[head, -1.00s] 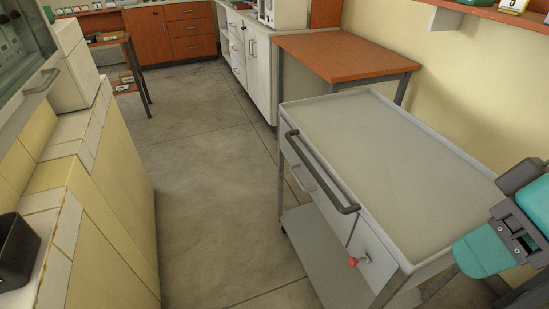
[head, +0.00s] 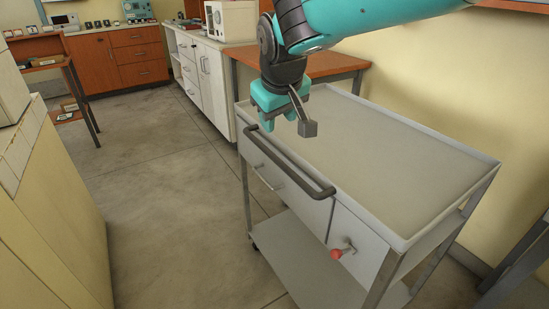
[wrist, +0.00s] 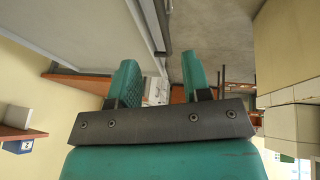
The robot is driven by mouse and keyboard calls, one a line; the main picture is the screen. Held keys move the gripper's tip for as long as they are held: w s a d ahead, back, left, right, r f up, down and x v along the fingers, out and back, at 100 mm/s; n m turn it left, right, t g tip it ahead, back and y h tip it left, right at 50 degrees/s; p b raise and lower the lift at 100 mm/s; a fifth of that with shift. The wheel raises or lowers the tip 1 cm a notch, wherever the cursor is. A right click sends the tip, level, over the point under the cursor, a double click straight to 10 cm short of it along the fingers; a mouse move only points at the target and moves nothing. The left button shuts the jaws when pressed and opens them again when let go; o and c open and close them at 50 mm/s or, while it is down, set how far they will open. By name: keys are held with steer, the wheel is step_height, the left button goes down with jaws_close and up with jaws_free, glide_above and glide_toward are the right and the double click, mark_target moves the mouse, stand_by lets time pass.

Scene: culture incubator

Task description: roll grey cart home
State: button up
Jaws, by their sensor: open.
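The grey cart (head: 400,165) stands on the floor at the right of the head view, with an empty tray top, drawers and a lower shelf. Its dark bar handle (head: 285,160) runs along the long side facing the aisle. In the wrist view the two teal fingers (wrist: 160,78) are apart, and part of the cart (wrist: 85,30) shows at upper left.
An orange-topped table (head: 340,62) stands behind the cart by the wall. White cabinets (head: 212,80) line the aisle beyond it. A yellow tiled counter (head: 50,215) bounds the left side. The concrete floor (head: 160,200) between is clear.

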mark_target(274, 156)
steer(key=x, duration=1.4)
steer(key=shift+w+f+b, duration=0.1)
steer(key=shift+f+b, duration=0.2)
jaws_close()
